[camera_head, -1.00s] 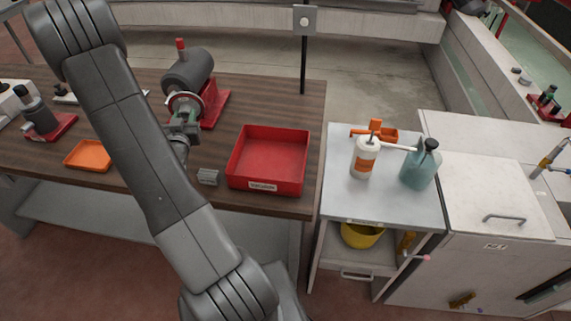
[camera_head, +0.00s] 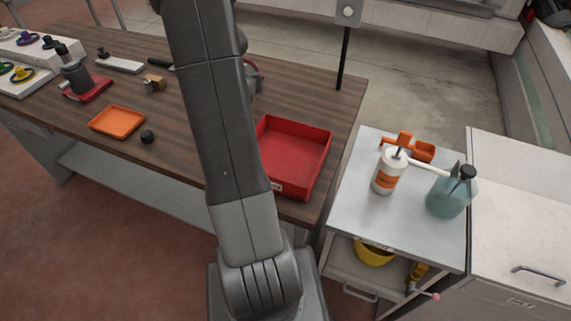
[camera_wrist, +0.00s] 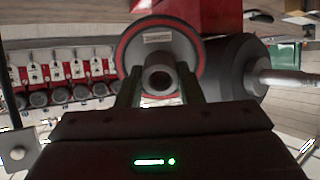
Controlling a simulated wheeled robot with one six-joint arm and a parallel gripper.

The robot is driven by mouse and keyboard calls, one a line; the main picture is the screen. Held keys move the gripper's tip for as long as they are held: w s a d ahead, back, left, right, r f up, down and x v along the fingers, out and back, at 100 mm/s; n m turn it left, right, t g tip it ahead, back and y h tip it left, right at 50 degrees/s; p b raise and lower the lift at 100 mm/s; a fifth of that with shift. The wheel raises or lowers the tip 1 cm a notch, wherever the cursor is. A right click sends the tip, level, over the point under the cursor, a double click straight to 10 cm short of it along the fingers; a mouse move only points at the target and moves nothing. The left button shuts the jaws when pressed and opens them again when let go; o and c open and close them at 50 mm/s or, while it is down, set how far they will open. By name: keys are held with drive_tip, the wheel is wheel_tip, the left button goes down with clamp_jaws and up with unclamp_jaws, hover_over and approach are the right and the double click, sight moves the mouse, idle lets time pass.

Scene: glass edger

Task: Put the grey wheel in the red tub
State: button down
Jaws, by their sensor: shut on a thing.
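The grey wheel (camera_wrist: 180,50), with a red ring near its rim and a pale label, faces me in the wrist view. My gripper (camera_wrist: 159,82) has its two fingers on either side of the wheel's round hub and is shut on it. I cannot tell whether the wheel is still seated on the grinder's shaft. The red tub (camera_head: 297,158) stands on the right end of the wooden bench in the head view and looks empty. My arm hides my gripper and most of the wheel there.
A dark motor body (camera_wrist: 238,65) is close beside the wheel. An orange tray (camera_head: 117,122) and a small dark knob (camera_head: 147,137) lie on the bench's left part. A grey cart (camera_head: 352,214) right of the bench carries bottles.

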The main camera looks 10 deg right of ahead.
drive_tip(key=shift+d+f+n+g+y, duration=0.15)
drive_tip(key=shift+d+n+g+y, duration=0.2)
drive_tip(key=shift+g, duration=0.25)
drive_tip(key=shift+s+d+f+n+g+y+b, duration=0.2)
drive_tip(key=shift+s+n+g+y+b, duration=0.2)
drive_tip(key=shift+g+b, duration=0.3)
drive_tip(key=s+d+n+g+b, duration=0.25)
drive_tip(key=s+d+g, duration=0.2)
drive_tip(key=s, duration=0.55)
drive_tip(key=s+d+n+g+b, duration=0.1)
drive_tip(key=s+d+n+g, duration=0.2)
drive_tip(key=s+g, duration=0.5)
drive_tip(key=s+f, duration=0.1)
drive_tip(key=f, duration=0.1)
drive_tip(key=s+f+t, duration=0.1)
drive_tip(key=s+f+t+p, duration=0.1)
drive_tip(key=f, duration=0.1)
drive_tip(key=shift+f+n+h, duration=0.25)
drive_tip(key=shift+f+n, duration=0.05)
drive_tip(key=shift+f, duration=2.1)
drive_tip(key=shift+f, duration=0.15)
